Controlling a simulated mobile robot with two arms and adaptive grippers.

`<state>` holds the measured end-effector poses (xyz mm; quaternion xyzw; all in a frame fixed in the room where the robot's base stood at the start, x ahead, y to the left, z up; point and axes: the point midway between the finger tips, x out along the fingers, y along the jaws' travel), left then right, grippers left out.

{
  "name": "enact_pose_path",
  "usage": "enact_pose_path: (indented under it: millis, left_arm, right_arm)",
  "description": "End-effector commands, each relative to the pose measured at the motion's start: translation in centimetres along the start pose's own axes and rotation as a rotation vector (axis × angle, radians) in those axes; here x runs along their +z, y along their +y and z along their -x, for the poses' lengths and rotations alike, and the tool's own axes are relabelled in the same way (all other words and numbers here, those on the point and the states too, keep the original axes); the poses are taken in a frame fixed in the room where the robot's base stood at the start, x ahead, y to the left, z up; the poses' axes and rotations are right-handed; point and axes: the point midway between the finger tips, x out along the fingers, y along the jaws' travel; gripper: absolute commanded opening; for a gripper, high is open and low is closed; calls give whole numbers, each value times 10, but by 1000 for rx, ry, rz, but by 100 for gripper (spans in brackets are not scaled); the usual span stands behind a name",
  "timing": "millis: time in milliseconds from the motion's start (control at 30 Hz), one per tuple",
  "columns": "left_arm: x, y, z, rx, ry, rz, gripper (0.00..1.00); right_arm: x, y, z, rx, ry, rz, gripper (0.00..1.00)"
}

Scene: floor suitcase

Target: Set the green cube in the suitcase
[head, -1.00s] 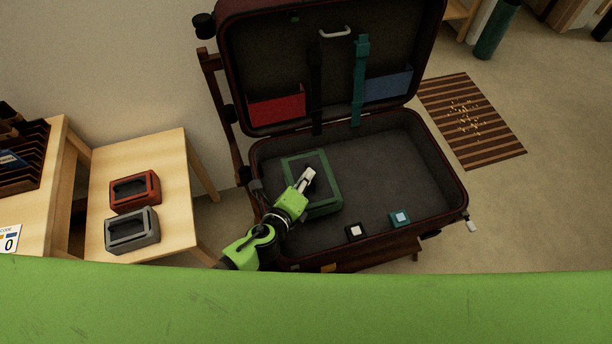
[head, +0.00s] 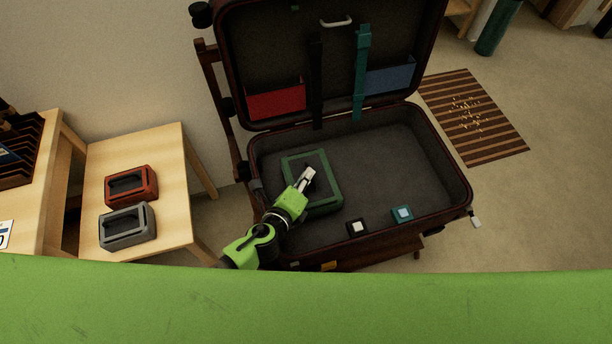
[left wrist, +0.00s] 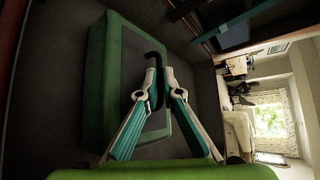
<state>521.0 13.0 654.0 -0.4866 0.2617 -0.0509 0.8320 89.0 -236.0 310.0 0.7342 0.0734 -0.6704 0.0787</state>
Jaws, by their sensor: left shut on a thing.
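The green cube (head: 328,193) is a flat, soft-looking case with green edges and a dark top panel. It is inside the open suitcase (head: 458,190), at the left of its lower shell. My left gripper (head: 308,174) is over the cube's top. In the left wrist view, my left gripper (left wrist: 159,82) is shut on the black handle of the green cube (left wrist: 103,85). Whether the cube's underside touches the suitcase floor I cannot tell. My right gripper is not in view.
A small white-topped block (head: 357,227) and a teal block (head: 402,214) are at the suitcase's front. Red (head: 276,101) and blue (head: 390,82) pockets line the lid. A red case (head: 131,185) and a grey case (head: 127,226) stand on the wooden table (head: 165,150). The shell's right side is free.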

Motion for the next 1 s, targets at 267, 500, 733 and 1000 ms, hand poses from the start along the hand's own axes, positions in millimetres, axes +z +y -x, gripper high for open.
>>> enact_pose_path:
  millis: [267, 500, 733, 1000]
  left_arm:
    - [-2, 3, -3, -4, -1, 0, 0]
    - [-2, 4, -3, -3, -1, 0, 26]
    - [-3, 7, -1, 4, 1, 0, 26]
    - [-4, 7, 29, 2, 3, 0, 26]
  right_arm:
    - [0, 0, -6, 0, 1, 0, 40]
    - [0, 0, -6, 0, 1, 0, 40]
    - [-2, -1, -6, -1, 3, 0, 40]
    - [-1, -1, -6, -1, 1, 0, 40]
